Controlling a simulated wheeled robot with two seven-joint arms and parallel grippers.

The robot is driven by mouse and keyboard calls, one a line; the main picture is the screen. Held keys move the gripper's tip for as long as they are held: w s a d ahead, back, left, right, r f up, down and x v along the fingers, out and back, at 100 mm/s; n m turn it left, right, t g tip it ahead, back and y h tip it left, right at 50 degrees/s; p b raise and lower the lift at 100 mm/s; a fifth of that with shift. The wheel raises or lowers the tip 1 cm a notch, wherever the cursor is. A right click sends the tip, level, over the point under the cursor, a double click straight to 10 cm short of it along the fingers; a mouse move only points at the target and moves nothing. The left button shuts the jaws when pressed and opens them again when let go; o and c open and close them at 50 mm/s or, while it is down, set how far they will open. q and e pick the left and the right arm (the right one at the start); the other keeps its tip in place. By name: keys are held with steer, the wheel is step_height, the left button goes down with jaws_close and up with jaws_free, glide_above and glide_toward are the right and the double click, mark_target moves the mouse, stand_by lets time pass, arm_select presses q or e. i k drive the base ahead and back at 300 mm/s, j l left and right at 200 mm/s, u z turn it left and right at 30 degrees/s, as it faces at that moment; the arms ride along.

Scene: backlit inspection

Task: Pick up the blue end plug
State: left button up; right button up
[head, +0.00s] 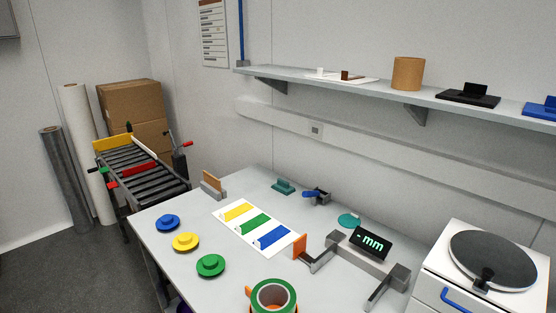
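The blue end plug (168,223) is a round disc with a raised centre. It lies flat near the left edge of the grey table (215,292) in the head view. A yellow plug (186,242) and a green plug (210,265) of the same shape lie in a row to its right and nearer to me. The three plugs are apart from each other, and nothing covers the blue one. Neither of my grippers shows in this view.
A white card (221,214) with yellow, green and blue strips lies mid-table. A measuring device with a "- mm" display (371,244) stands right of it. Green tape rolls (273,296) sit at the front edge. A roller conveyor (143,173) stands left; a shelf (300,83) hangs above.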

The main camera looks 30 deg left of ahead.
mark_target(168, 221)
steer(key=j+u, duration=0.3)
steer(key=u, duration=0.15)
steer(key=j+u, duration=0.3)
steer(key=u, duration=0.15)
steer(key=j+u, duration=0.3)
steer(key=u, duration=0.15)
steer(key=l+z, duration=0.1)
steer(key=z, duration=0.9)
